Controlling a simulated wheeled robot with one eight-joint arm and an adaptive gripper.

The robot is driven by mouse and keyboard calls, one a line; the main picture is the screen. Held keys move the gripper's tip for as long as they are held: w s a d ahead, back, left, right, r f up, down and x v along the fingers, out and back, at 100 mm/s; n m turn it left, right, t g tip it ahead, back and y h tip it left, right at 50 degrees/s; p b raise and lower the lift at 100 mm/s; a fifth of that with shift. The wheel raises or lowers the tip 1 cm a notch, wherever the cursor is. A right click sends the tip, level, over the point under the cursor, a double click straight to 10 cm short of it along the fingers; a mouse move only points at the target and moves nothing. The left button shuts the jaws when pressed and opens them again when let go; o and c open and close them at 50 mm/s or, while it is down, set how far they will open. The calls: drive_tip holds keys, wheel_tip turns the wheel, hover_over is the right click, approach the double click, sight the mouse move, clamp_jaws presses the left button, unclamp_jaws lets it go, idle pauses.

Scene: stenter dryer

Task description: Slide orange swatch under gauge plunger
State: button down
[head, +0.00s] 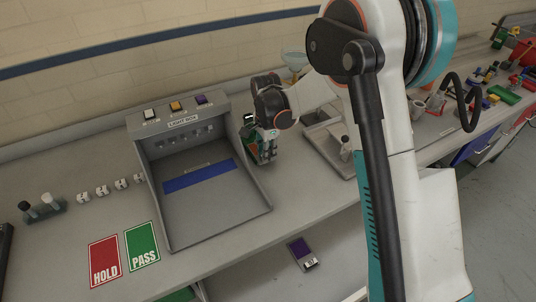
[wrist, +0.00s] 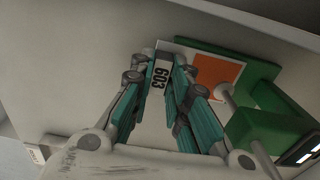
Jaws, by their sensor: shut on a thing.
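My gripper (wrist: 166,72) is shut on the near end of a pale card that bears a "603" label (wrist: 160,79) and an orange square, the orange swatch (wrist: 217,70). In the wrist view the card's far part lies over the green base of the gauge (wrist: 255,128). The gauge's grey plunger rod (wrist: 228,97) shows beside the lower right of the orange square; I cannot tell whether it touches. In the head view my gripper (head: 267,143) is beside the light box's right wall, and it largely hides the green gauge and the swatch.
A grey light box (head: 213,203) with a blue strip inside stands left of my gripper. A grey tray (head: 318,138) with a small bottle is to the right. HOLD (head: 104,262) and PASS (head: 142,246) cards lie at the front left. A purple swatch (head: 299,248) lies lower down.

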drive_tip(key=shift+w+a, duration=0.2)
drive_tip(key=shift+w, duration=0.15)
idle(0.4)
drive_tip(key=c, duration=1.4)
unclamp_jaws()
drive_tip(key=shift+c, duration=0.2)
